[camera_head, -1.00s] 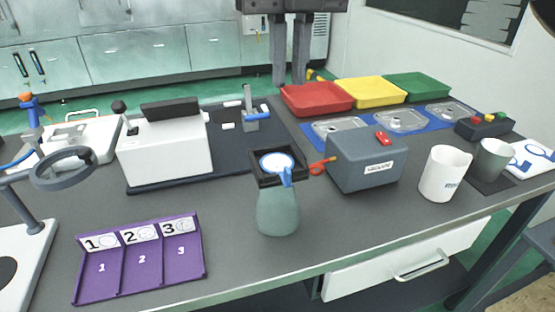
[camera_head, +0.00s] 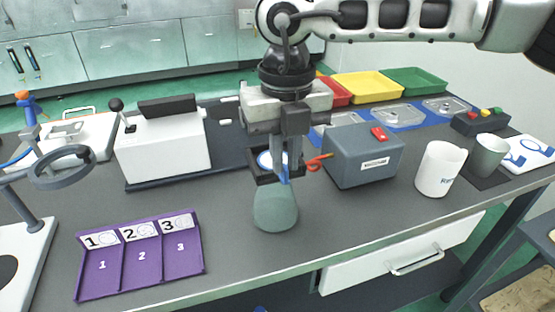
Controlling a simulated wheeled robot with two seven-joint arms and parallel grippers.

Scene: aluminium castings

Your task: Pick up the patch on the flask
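The grey-green flask (camera_head: 275,212) stands upright near the front middle of the table, with a black square frame (camera_head: 262,179) around its top. The patch (camera_head: 265,160) is a white disc with a blue rim and a blue tab, lying in that frame. It is now mostly hidden behind my gripper; part of its left edge and the blue tab (camera_head: 285,177) show. My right gripper (camera_head: 287,162) points straight down over the patch, its two fingers apart and their tips close to the tab. Contact cannot be made out. My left gripper is not in view.
A white machine (camera_head: 163,150) stands left, a purple numbered tray (camera_head: 140,257) front left. A white mug (camera_head: 440,170) and grey cup (camera_head: 487,157) stand right.

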